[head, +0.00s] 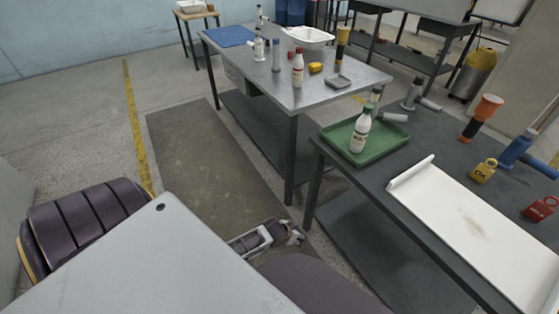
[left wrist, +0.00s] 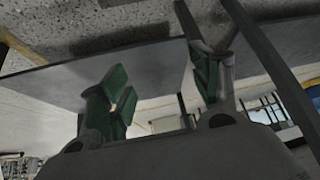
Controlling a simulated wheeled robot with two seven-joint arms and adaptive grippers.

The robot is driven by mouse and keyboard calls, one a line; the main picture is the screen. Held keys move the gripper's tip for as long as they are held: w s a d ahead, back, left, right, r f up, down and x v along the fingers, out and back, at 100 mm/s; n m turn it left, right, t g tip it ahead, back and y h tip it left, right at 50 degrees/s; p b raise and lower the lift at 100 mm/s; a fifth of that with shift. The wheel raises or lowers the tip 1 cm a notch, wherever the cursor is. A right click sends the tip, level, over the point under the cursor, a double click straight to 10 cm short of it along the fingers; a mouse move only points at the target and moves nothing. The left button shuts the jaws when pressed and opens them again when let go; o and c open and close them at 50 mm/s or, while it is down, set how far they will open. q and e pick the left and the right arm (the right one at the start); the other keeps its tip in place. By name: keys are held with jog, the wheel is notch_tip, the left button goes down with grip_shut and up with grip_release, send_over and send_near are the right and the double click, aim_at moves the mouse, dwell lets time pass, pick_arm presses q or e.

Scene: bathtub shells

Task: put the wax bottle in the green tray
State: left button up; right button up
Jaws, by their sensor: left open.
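The green tray (head: 384,147) lies on the dark table at the right in the head view. A white bottle with a green cap (head: 360,131) stands upright in it, towards its left side. The lettering on its label is too small to read with certainty, so I cannot be sure it is the wax bottle. My left gripper (head: 292,237) is low, below and left of the tray and apart from it. In the left wrist view my left gripper (left wrist: 158,88) is open, with nothing between its green-padded fingers. My right gripper is not in view.
A metal table (head: 345,68) behind holds a red-capped bottle (head: 298,70), a white basin (head: 309,37) and other items. The floor mat (head: 205,160) is clear.

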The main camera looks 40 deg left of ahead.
pick_arm(q)
jog(key=s+d+f+g, duration=0.2)
jog(key=s+f, duration=0.4)
jog(key=s, duration=0.2)
jog(key=s+d+f+g, duration=0.2)
jog(key=s+f, duration=0.4)
jog(key=s, duration=0.3)
jog(key=shift+d+g, duration=0.3)
jog(key=shift+d, duration=0.25)
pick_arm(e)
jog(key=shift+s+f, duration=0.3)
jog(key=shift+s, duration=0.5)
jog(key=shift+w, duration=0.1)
